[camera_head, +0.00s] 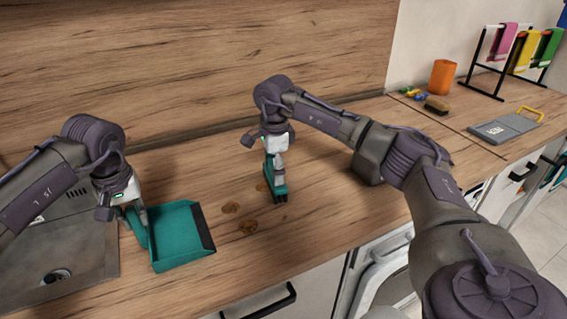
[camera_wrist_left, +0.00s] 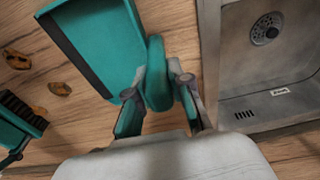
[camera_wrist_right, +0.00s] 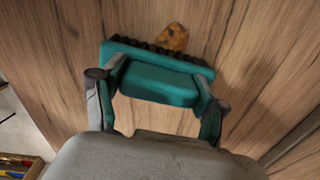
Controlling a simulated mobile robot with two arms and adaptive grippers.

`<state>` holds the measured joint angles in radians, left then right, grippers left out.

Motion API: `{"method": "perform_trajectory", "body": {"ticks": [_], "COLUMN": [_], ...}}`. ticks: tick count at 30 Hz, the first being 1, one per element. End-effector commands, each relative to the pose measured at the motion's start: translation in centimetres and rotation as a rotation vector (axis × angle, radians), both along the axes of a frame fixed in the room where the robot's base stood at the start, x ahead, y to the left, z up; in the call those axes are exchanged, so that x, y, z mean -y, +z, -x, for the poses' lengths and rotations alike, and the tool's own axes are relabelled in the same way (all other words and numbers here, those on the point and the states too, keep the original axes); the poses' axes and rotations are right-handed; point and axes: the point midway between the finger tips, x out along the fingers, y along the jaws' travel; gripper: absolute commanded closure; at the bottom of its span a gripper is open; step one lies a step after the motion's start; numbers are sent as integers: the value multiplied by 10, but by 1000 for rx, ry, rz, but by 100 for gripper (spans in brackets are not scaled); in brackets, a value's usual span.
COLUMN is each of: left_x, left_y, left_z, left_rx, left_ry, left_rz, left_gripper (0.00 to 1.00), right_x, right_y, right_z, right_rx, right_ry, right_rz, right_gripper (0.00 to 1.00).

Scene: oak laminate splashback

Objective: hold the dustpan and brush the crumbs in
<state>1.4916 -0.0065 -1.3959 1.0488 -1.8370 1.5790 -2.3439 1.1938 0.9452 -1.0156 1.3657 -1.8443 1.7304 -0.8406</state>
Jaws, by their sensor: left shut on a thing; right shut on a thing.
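The teal dustpan (camera_head: 180,238) lies on the wooden counter beside the sink, its dark lip facing right. My left gripper (camera_head: 130,218) is shut on its handle, also clear in the left wrist view (camera_wrist_left: 158,90). My right gripper (camera_head: 276,165) is shut on the teal brush (camera_wrist_right: 158,82), which has dark bristles and stands right of the dustpan at the counter. Brown crumbs lie between brush and dustpan: one (camera_head: 230,208), one nearer the front (camera_head: 248,227), and one close beside the brush (camera_head: 262,187). In the right wrist view a crumb (camera_wrist_right: 173,38) sits against the bristles.
The sink (camera_head: 75,265) is left of the dustpan. The splashback runs behind; the front counter edge is near.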

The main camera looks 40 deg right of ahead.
Motion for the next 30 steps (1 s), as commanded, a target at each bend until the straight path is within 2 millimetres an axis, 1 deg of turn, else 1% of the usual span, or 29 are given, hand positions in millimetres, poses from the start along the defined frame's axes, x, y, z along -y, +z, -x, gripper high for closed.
{"method": "perform_trajectory", "body": {"ticks": [1,30], "left_x": [0,1], "left_y": [-6,-6], "left_z": [3,3], "left_rx": [-11,-9], "left_ry": [-3,-3], "left_rz": [-3,-1], "left_gripper": [100,100], "right_x": [-11,-129], "right_y": [-10,-11], "right_z": [1,-10], "right_rx": [-11,-11], "right_ry": [9,8], "right_rz": [-3,-5], "right_gripper": [83,83]}}
